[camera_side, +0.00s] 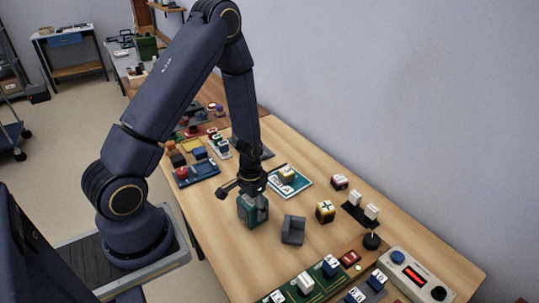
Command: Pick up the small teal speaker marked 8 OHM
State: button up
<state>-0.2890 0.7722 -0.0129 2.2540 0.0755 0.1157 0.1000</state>
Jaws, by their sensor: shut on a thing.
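A small teal block-shaped thing (245,211), which looks like the speaker, is in the middle of the wooden table (220,262). Its marking is too small to read. My gripper (258,203) points down over it and is shut on it, with a grey finger across its right side. The gripper hides part of its top. I cannot tell whether its underside touches the table.
A dark grey block (293,230) stands close on the right. A teal-edged board (290,182) lies behind. A yellow-black cube (325,211) is farther right. The table's front left is clear.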

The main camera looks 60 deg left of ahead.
jog(key=c, duration=0.9)
